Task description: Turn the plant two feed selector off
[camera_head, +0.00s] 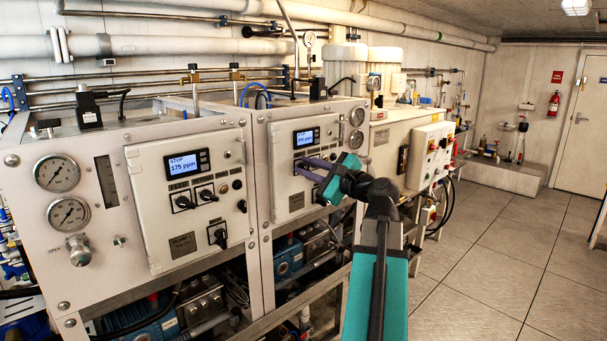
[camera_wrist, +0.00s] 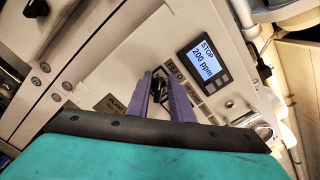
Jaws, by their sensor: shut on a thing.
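The plant two panel (camera_head: 283,187) is the second light panel from the left; it also shows in the wrist view (camera_wrist: 105,78). Its display (camera_wrist: 202,60) reads STOP 200 ppm. The black feed selector (camera_wrist: 158,84) sits by the FEED label, between the purple fingers in the wrist view. My gripper (camera_head: 300,169) reaches the panel from the right, and its fingers (camera_wrist: 160,78) are shut on the selector knob. The fingers partly cover the knob, and I cannot tell which position it points to. In the head view the knob is hidden by the fingers.
The plant one panel (camera_head: 190,195) stands to the left, with its display at STOP 175 ppm and several black knobs. Round gauges (camera_head: 357,117) sit right of the plant two panel. A white control box (camera_head: 430,155) is farther right. The tiled floor (camera_head: 480,270) is clear.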

